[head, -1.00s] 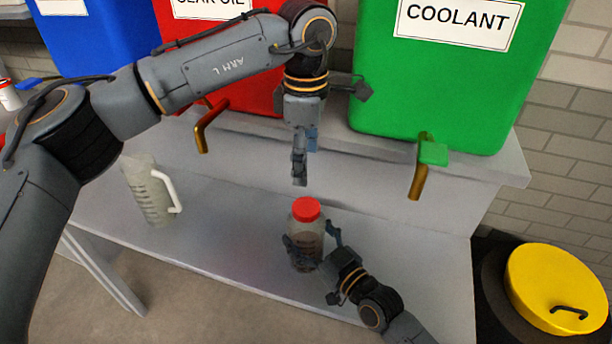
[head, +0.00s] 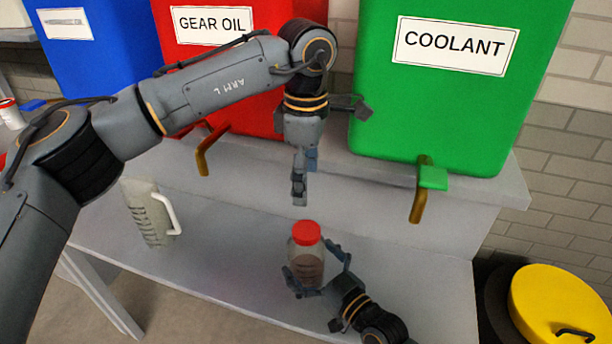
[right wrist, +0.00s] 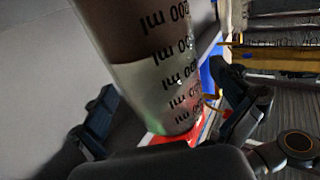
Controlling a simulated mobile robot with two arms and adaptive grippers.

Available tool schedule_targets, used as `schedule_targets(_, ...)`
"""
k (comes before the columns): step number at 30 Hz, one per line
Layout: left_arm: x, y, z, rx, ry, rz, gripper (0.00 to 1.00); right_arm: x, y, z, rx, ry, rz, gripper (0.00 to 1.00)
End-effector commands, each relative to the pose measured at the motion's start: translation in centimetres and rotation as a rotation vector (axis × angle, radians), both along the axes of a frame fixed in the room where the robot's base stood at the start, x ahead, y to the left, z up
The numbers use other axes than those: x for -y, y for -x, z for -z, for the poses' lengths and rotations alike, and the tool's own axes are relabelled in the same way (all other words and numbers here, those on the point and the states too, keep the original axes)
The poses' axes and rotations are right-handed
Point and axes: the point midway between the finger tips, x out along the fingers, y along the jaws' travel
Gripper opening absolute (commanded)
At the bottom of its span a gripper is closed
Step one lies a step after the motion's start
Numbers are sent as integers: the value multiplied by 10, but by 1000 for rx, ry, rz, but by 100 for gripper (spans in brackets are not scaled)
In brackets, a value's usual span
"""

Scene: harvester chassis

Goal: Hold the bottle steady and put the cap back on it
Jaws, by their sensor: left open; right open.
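The bottle (head: 306,265), clear with brown contents, stands upright on the grey bench. The red cap (head: 306,232) sits on its top; I cannot tell if it is tight. My right gripper (head: 313,263) is open, with its fingers on either side of the bottle's body. In the right wrist view the bottle (right wrist: 160,85), with black ml marks, fills the space between the open fingers; part of the red cap (right wrist: 188,135) shows below it. My left gripper (head: 299,198) is open and empty, pointing down a little above the cap, apart from it.
A measuring jug (head: 147,215) stands on the bench at left. Behind are the blue, red gear oil (head: 235,75) and green coolant (head: 450,100) tanks, with taps (head: 420,195) jutting forward. A yellow-lidded drum (head: 560,300) stands at right. Bench between jug and bottle is clear.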

Motion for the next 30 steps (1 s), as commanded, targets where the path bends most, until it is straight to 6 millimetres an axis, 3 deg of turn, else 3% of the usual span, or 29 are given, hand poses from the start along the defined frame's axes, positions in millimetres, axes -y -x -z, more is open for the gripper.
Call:
schedule_targets(15,0,0,0,0,0,0,78,61,77,1,-2,3,0,100)
schedule_targets(21,0,0,0,0,0,0,78,70,89,0,1,1,-1,100)
schedule_targets(30,0,0,0,0,0,0,78,70,89,0,0,0,0,100)
